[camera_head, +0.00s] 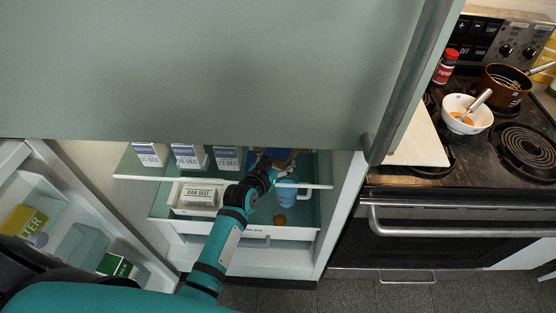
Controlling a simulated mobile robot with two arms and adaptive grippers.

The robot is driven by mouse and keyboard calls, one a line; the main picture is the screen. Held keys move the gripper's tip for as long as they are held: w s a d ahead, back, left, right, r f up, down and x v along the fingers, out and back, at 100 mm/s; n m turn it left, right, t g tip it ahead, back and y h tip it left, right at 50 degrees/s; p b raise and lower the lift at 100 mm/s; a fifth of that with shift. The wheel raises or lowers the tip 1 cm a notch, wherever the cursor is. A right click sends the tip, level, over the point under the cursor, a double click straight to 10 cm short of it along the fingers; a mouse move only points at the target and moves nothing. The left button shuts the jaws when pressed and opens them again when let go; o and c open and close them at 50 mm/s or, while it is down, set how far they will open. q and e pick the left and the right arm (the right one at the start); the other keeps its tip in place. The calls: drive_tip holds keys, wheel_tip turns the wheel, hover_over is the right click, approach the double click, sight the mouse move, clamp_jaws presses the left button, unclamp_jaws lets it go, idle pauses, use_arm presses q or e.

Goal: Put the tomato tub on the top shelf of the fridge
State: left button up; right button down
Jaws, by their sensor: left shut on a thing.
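The fridge stands open, and its top visible shelf (127,168) holds several white cartons (190,157) in a row at the left. My left arm reaches in from below, and my left gripper (272,166) is at the right part of this shelf. It is shut on a small reddish-brown thing (281,155), which seems to be the tomato tub. The arm and the fridge's upper front hide much of it, and I cannot read a label. I cannot tell whether it touches the shelf. My right gripper is not in view.
Below are a raw beef box (197,198), a light-blue mug (287,194) and a small brown round thing (280,219). The open fridge door (62,205) with packages is at left. The stove (490,150) with a bowl (467,114) and a pot (503,86) is at right.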

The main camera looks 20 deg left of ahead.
use_arm(q)
drive_tip(key=o, duration=1.4)
drive_tip(key=shift+f, duration=0.1)
drive_tip(key=v, duration=1.2)
drive_tip(key=s+d+f+g, duration=0.1)
drive_tip(key=s+f+g, duration=0.35)
drive_tip(key=f, duration=1.05)
drive_tip(key=s+d+f+g, duration=0.15)
drive_tip(key=s+f, duration=0.55)
drive_tip(key=f, duration=0.7)
drive_tip(key=s+a+f+g, duration=0.2)
drive_tip(key=s+f, duration=0.3)
drive_tip(key=s, duration=0.4)
drive_tip(key=s+a+f+g+y, duration=0.1)
drive_tip(key=s+a+f+g, duration=0.1)
drive_tip(key=s+f, duration=0.4)
drive_tip(key=s+a+f+m+g, duration=0.1)
drive_tip(key=s+f, duration=0.5)
drive_tip(key=s, duration=0.7)
drive_tip(key=shift+a+g+y+b, duration=0.3)
drive_tip(key=shift+a+g+b, duration=0.15)
drive_tip(key=shift+g, duration=0.25)
drive_tip(key=shift+s, duration=0.1)
